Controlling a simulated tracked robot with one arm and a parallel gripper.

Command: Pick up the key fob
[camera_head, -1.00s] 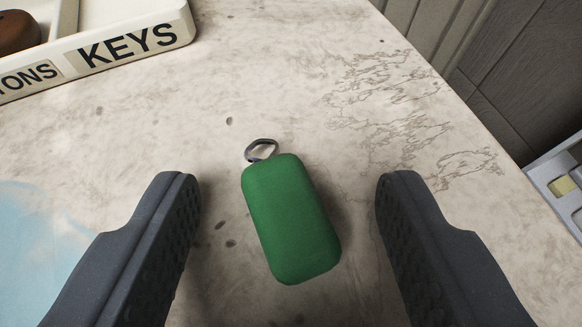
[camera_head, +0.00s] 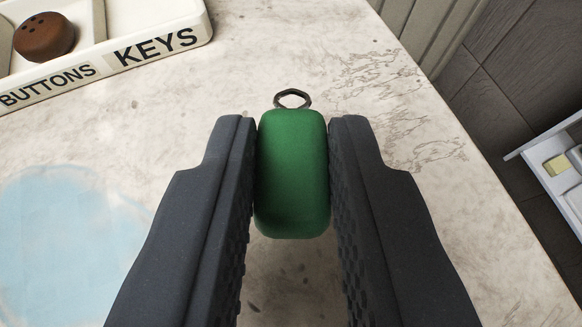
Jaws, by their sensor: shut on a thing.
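The key fob (camera_head: 292,172) is a green rounded block with a dark metal ring (camera_head: 293,98) at its far end. It is in the middle of the view, with its long side pointing away from me. My gripper (camera_head: 292,165) is shut on it, one dark ridged finger pressed to each long side. The ring sticks out beyond the fingertips. The underside of the fob is hidden, so I cannot tell for sure whether it touches the tabletop.
A cream tray (camera_head: 190,18) with compartments labelled BUTTONS and KEYS stands at the upper left. A brown button (camera_head: 45,36) lies in the BUTTONS part. A pale blue round patch (camera_head: 70,245) is at the left. The marbled table's (camera_head: 400,100) edge runs down the right; an open white drawer (camera_head: 560,165) lies beyond.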

